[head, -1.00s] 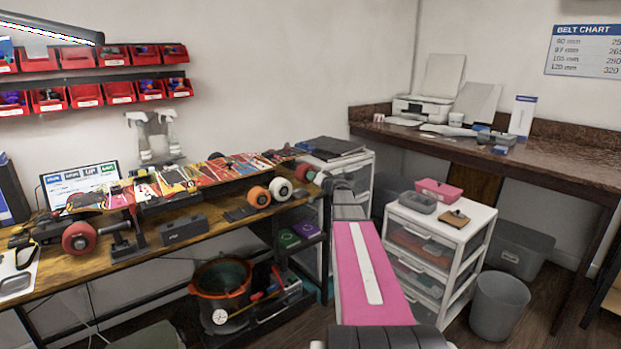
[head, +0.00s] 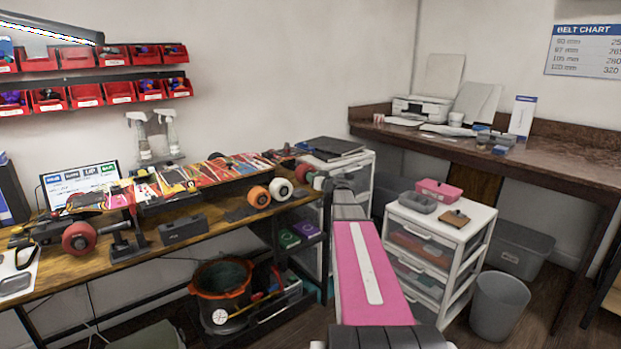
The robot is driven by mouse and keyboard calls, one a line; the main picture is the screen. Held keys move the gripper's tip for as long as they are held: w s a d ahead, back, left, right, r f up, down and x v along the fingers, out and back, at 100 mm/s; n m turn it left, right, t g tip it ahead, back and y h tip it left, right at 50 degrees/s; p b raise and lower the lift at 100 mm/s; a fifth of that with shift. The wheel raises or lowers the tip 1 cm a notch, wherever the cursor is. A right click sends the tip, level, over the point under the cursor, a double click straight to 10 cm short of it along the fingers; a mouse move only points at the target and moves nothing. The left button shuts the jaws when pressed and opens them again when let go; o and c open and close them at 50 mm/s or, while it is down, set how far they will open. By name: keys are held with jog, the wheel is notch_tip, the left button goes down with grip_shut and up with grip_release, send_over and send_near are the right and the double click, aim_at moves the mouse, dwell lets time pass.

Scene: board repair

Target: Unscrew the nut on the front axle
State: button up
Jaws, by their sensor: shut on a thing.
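The skateboard (head: 200,181) with a colourful deck lies along the workbench, raised on a black stand (head: 127,238). A red wheel (head: 79,238) shows at its left end, and another red wheel (head: 304,172) at its right end beside my arm's tip. My gripper (head: 323,181) is at that right-end wheel, small and partly hidden by my own arm. It is shut at the axle end there. The nut itself is too small and covered to make out.
A black box (head: 183,230) sits on the workbench (head: 150,245). A white drawer unit (head: 440,240) stands right of my arm, with a grey bin (head: 500,305) beside it.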

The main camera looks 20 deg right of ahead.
jog(key=n, duration=0.5)
jog(key=shift+n, duration=0.3)
jog(key=n, duration=0.5)
jog(key=o, duration=1)
jog(key=shift+c, duration=1.3)
